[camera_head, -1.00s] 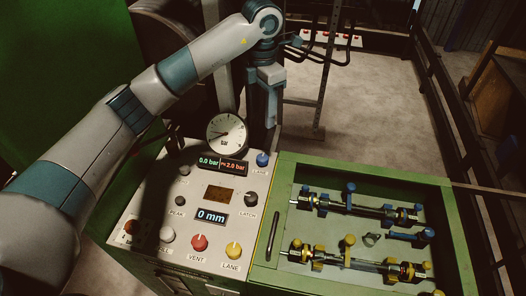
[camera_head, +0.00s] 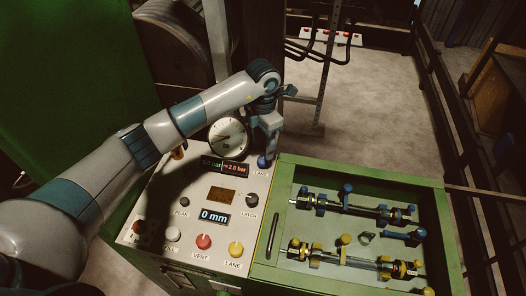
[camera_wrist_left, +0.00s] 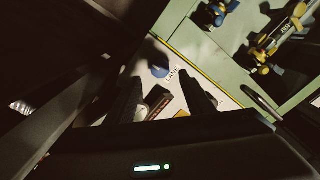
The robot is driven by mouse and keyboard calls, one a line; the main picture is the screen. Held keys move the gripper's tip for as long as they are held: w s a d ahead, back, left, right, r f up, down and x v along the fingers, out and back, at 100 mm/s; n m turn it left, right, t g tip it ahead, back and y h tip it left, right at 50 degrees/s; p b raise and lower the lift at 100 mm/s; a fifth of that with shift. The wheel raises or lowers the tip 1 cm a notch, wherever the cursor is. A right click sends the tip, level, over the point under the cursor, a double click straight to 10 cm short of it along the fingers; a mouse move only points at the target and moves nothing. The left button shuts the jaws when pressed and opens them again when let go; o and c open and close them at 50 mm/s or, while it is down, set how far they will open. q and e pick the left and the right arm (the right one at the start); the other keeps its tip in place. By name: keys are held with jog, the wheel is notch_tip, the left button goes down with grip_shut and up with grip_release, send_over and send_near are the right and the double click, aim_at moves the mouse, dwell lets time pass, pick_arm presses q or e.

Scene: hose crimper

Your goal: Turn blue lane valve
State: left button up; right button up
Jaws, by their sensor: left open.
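The blue lane valve knob (camera_head: 263,162) stands at the back right corner of the pale control panel (camera_head: 160,205), by the "LANE" label. My left gripper (camera_head: 270,148) points down just above this knob in the head view. In the left wrist view the blue knob (camera_wrist_left: 160,71) shows between the tips of the two open fingers (camera_wrist_left: 158,78). I cannot tell whether the fingers touch it; they do not grip it. My right gripper is in no view.
A round pressure gauge (camera_head: 228,137) stands close left of the gripper. The panel also has a yellow lane knob (camera_head: 235,249), a red vent knob (camera_head: 203,241) and a dark latch knob (camera_head: 250,200). A green tray (camera_head: 365,165) with hose assemblies lies to the right.

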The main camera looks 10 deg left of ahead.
aim_at(263, 159)
pick_arm(q)
jog(key=shift+f+p, duration=1)
jog(key=shift+f, duration=2.05)
jog(key=shift+c, duration=0.3)
jog(key=c, duration=1)
